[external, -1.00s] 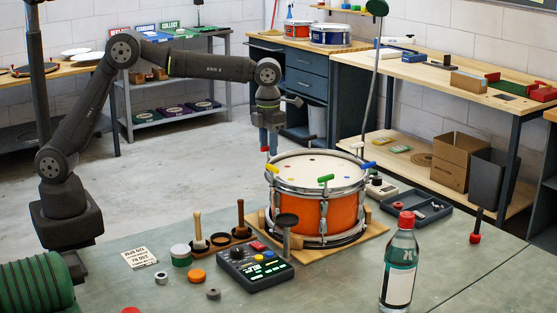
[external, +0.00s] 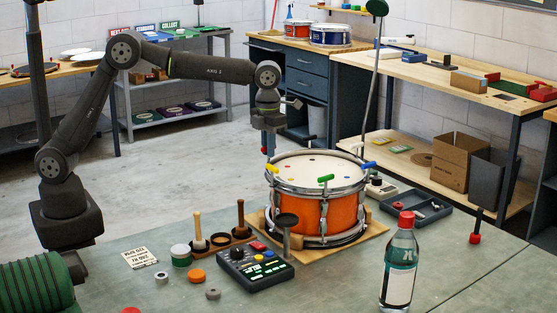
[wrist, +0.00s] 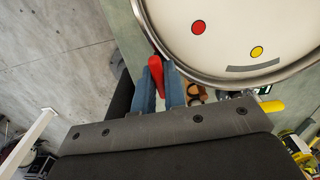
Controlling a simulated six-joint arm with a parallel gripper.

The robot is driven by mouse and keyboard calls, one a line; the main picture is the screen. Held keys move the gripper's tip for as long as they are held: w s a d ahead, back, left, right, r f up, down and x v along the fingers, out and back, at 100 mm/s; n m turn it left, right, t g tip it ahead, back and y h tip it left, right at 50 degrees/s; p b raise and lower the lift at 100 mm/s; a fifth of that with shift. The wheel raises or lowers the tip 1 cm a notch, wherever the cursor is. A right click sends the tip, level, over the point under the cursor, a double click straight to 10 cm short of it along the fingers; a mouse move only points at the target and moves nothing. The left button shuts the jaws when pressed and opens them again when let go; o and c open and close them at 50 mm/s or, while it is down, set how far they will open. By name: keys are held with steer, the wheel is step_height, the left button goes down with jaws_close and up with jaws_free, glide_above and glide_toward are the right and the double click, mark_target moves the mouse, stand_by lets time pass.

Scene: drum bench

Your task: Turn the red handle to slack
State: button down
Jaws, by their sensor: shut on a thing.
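The orange drum (external: 289,212) stands on a wooden base on the bench, with coloured handles around its rim. In the wrist view the red handle (wrist: 156,62) sticks out beside the rim, near the red dot (wrist: 199,27) on the drumhead. My gripper (wrist: 162,80) points down at the drum's far left edge, its blue fingers shut on the red handle. In the external view my gripper (external: 267,143) shows, but the red handle is hidden or too small to make out there.
The drum also has a yellow handle (external: 272,169), a green handle (external: 326,178) and a blue handle (external: 369,165). A control box (external: 256,268) and a stand of mallets (external: 222,241) are in front. A bottle (external: 400,268) stands at front right.

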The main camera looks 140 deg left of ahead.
steer(key=n, duration=0.6)
steer(key=shift+n, duration=0.3)
steer(key=n, duration=1.3)
steer(key=shift+n, duration=0.3)
steer(key=n, duration=1.2)
steer(key=shift+n, duration=0.3)
steer(key=n, duration=1.2)
steer(key=shift+f+n, duration=0.1)
steer(key=shift+n, duration=0.3)
steer(key=n, duration=0.6)
steer(key=shift+n, duration=0.4)
